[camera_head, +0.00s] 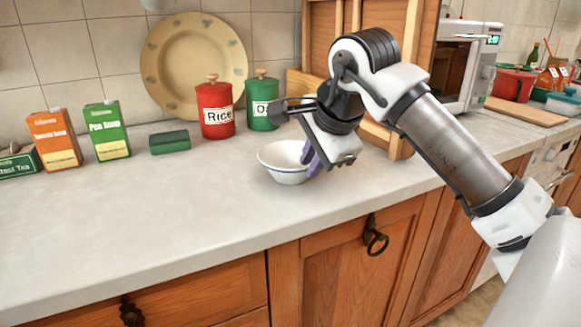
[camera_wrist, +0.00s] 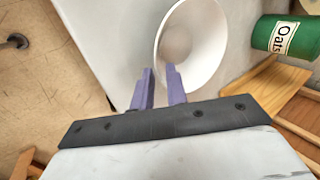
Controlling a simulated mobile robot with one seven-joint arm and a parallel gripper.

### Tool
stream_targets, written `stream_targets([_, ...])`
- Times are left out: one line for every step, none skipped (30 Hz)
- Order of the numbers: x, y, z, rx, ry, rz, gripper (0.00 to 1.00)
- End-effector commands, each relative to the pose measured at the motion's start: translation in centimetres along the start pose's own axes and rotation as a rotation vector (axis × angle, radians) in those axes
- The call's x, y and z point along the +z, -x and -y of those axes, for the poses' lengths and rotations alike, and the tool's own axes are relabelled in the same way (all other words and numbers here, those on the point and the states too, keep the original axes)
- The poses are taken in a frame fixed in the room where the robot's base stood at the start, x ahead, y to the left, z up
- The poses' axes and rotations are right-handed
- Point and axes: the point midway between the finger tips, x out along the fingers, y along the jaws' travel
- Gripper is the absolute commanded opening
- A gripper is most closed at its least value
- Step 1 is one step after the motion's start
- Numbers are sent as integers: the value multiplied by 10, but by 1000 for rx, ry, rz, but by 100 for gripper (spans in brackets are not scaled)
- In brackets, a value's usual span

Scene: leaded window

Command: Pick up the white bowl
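The white bowl (camera_head: 283,162) stands upright on the countertop, below the canisters. It has a thin dark band near its base. My gripper (camera_head: 311,160) is at the bowl's right side, with its fingers pointing down at the rim. In the wrist view the bowl (camera_wrist: 195,45) lies just beyond the fingertips. The two purple fingers of my gripper (camera_wrist: 160,75) are apart with a small gap. The bowl's near rim lies between them, one finger on the inner side and one outside. I see no clear grip on the rim.
A red rice canister (camera_head: 216,110) and a green canister (camera_head: 262,103) stand behind the bowl. A plate (camera_head: 190,50) leans on the wall. A green sponge-like block (camera_head: 170,142) and soup cartons (camera_head: 107,130) are left. A wooden rack (camera_head: 402,140) is close right. The front counter (camera_head: 150,210) is clear.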

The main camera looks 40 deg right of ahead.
Motion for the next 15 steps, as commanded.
stream_targets([1, -8, 0, 2, 1, 3, 15])
stream_targets([1, -13, 1, 3, 1, 3, 15])
stream_targets([1, -20, 1, 2, 0, 2, 15])
stream_targets([1, -24, 1, 1, 0, 3, 15])
stream_targets([1, -29, 1, 1, 0, 3, 15])
stream_targets([1, -33, 1, 2, 1, 3, 15])
stream_targets([1, -35, 1, 1, 1, 2, 15])
stream_targets([1, -36, 1, 0, 1, 2, 15])
stream_targets([1, -37, 1, 0, 1, 1, 15])
stream_targets([1, -37, 1, 0, 1, 1, 15])
stream_targets([1, -37, 2, -1, 1, 1, 15])
stream_targets([1, -37, 1, -1, 1, 1, 15])
stream_targets([1, -37, 1, 0, 1, 1, 15])
stream_targets([1, -37, 1, 0, 1, 1, 13])
stream_targets([1, -37, 1, 0, 0, 1, 8])
